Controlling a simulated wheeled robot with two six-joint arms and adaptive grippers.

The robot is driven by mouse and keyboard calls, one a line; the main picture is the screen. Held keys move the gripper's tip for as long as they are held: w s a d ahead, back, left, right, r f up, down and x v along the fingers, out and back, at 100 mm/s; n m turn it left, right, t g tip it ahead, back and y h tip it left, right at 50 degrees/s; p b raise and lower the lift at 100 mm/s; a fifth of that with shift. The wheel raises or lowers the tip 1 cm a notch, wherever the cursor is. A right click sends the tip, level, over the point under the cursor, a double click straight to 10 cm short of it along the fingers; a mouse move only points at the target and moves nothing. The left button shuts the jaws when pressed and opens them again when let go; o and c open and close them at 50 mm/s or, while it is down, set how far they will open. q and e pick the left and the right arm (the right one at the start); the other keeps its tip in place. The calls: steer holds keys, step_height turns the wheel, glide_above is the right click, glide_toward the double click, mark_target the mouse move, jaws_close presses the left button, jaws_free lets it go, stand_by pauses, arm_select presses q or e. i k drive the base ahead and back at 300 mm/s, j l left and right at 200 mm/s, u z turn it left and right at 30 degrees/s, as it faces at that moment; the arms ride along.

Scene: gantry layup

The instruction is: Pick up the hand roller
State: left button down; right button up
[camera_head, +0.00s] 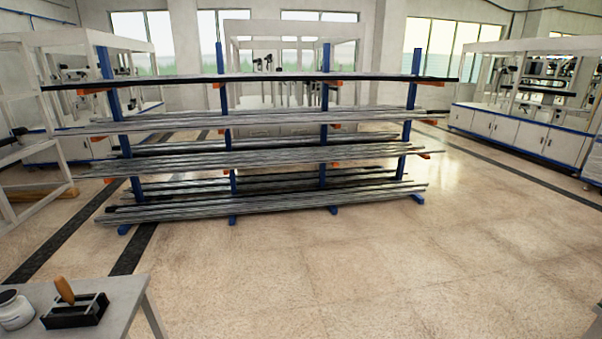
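What looks like the hand roller (65,291) shows at the lower left of the head view. Its tan handle stands tilted up from a dark rectangular holder or tray (75,313) with pale metal bars. I cannot tell where the roller ends and the holder begins. It rests on a light grey table (120,298), near that table's right end. Neither of my grippers is in view.
A blue-post rack (325,130) loaded with long metal bars stands across the middle. White workstations (522,131) line the right and back.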

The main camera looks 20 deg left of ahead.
mark_target(63, 287)
steer(key=i+j+u, duration=0.15)
steer(key=i+u, duration=0.15)
steer(key=i, duration=0.25)
steer(key=i+u, duration=0.35)
steer(key=i, duration=0.25)
